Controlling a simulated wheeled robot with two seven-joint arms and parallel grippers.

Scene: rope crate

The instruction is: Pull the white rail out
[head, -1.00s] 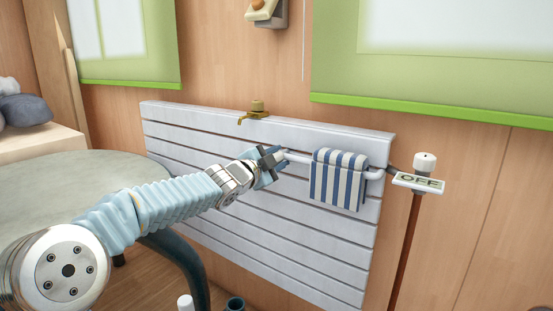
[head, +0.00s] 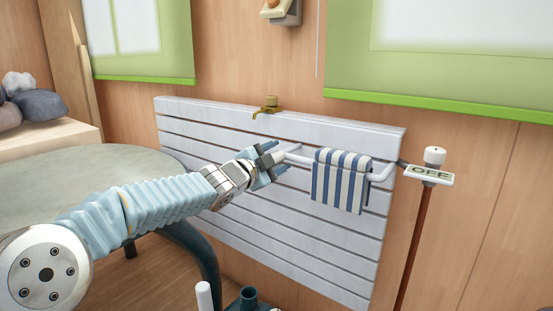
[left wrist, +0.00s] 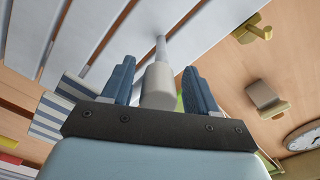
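The white rail (head: 380,174) stands out from the front of the white slatted radiator (head: 230,115), and a blue-and-white striped towel (head: 341,180) hangs over it. A thin arm runs from its left end back to the radiator. My left gripper (head: 272,162) is at the rail's left end. My right gripper is not in view.
A round grey table (head: 95,175) is at the left, below my left arm.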

